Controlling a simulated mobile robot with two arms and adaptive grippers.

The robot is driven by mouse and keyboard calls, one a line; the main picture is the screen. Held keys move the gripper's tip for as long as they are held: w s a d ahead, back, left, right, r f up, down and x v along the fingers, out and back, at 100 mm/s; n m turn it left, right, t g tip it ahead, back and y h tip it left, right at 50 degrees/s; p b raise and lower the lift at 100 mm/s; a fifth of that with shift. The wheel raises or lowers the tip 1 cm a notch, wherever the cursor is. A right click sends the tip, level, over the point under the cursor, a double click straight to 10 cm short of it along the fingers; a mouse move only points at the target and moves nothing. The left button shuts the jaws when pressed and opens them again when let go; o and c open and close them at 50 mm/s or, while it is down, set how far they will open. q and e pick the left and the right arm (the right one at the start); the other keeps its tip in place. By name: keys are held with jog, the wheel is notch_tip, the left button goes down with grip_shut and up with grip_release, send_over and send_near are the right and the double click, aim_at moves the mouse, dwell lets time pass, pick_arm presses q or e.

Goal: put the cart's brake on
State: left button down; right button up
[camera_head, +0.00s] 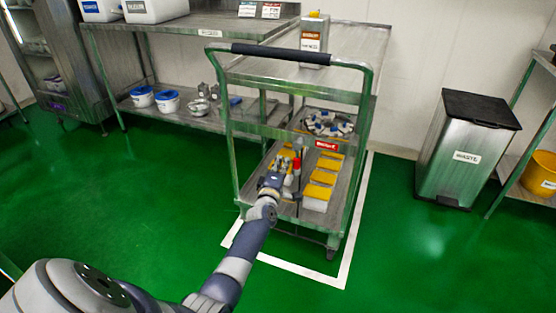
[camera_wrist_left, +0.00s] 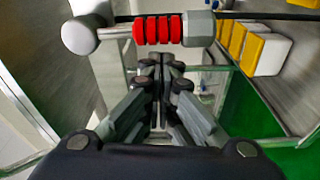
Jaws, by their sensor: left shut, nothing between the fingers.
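The steel cart (camera_head: 240,125) stands inside a white floor outline, with a black push handle on top. A red brake label (camera_head: 326,145) is on its near side. A lever with a red ribbed grip (camera_wrist_left: 164,30), a round pale knob and a grey collar crosses the top of the left wrist view. Its red part (camera_head: 289,180) shows beside my gripper in the head view. My left gripper (camera_head: 275,178) is at the cart's near side, shut and empty. In the wrist view its fingertips (camera_wrist_left: 161,62) are just below the red grip; I cannot tell whether they touch it.
Yellow-topped white boxes (camera_head: 316,196) sit on the cart's lower shelf, right of my gripper. A waste bin (camera_head: 458,160) stands to the right. A steel table (camera_head: 185,30) with tubs on its lower shelf is behind left. The green floor in front is clear.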

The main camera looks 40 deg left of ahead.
pick_arm(q)
jog(key=shift+w+d+f+n, duration=0.15)
jog(key=shift+d+f+n, duration=0.15)
jog(key=shift+d+n, duration=0.45)
jog(key=shift+a, duration=0.15)
